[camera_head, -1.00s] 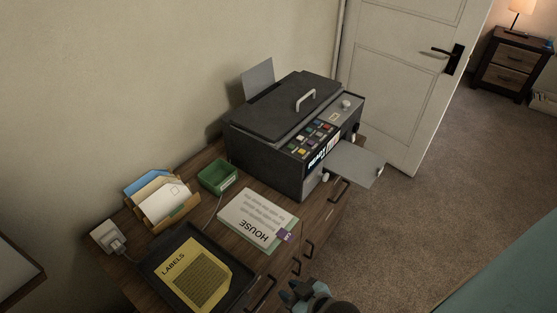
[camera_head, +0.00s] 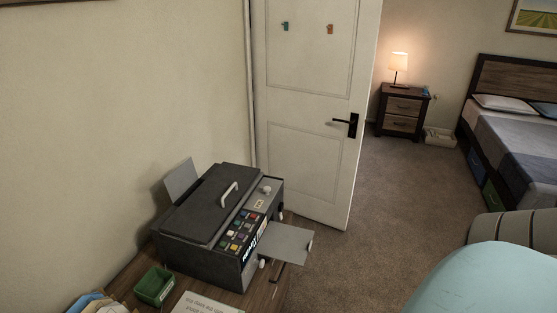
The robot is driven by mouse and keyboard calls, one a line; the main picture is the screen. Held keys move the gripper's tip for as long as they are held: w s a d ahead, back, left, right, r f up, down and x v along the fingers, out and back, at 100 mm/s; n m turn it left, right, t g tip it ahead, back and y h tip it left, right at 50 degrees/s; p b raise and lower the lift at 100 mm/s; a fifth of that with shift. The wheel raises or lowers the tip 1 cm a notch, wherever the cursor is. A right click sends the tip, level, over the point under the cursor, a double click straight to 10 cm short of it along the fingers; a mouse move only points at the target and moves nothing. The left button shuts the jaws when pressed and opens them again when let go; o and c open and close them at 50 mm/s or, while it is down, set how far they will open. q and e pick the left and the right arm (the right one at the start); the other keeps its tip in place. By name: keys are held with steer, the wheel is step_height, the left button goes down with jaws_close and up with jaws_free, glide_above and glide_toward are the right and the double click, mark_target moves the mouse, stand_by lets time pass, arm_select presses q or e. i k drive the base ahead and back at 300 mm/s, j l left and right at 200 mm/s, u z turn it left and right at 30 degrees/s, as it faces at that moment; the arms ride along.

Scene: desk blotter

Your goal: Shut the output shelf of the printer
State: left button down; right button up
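The dark grey printer (camera_head: 205,245) stands on the wooden desk against the wall. Its output shelf (camera_head: 287,243) is a flat light grey plate that sticks out from the printer's front, to the right and past the desk edge. The shelf is out and level. Small white knobs show just below where the shelf meets the printer. Neither of my grippers shows in the head view.
A green box (camera_head: 154,286) and a white book (camera_head: 205,304) lie on the desk (camera_head: 268,295) in front of the printer. An ajar door (camera_head: 312,150) stands behind the shelf. Carpet floor (camera_head: 385,205) right of the shelf is free, with a bed (camera_head: 520,130) beyond.

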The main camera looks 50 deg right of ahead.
mark_target(290, 245)
steer(key=l+z, duration=0.1)
steer(key=z, duration=1.4)
steer(key=i+l, duration=0.3)
steer(key=i, duration=0.25)
steer(key=i+l, duration=0.35)
steer(key=i, duration=0.15)
